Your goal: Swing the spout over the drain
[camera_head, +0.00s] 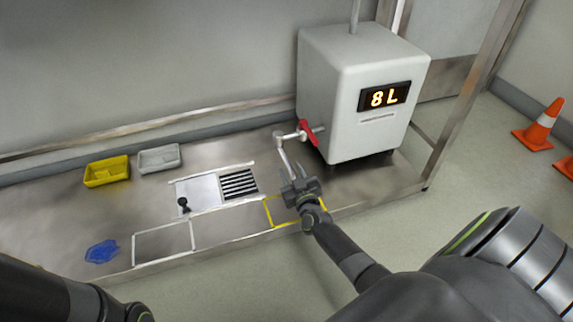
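The metal spout (283,154) comes off the white tank (338,85), bends at an elbow, and its free arm points toward the front of the bench. A red valve handle (308,132) sits on the pipe by the tank. The drain (239,183) is a dark slotted grille set in the bench, left of the spout's end. My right gripper (295,177) is at the spout's lower end, which it partly hides. Whether its fingers are closed on the spout is too small to tell. My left gripper is out of view; only dark arm parts show bottom left.
The tank's display reads 8 L. A yellow tray (107,171) and a grey tray (159,158) stand at the back left. A black knob (184,204) stands on a light plate beside the drain. A blue patch (102,252) lies front left. Orange cones (540,128) stand right.

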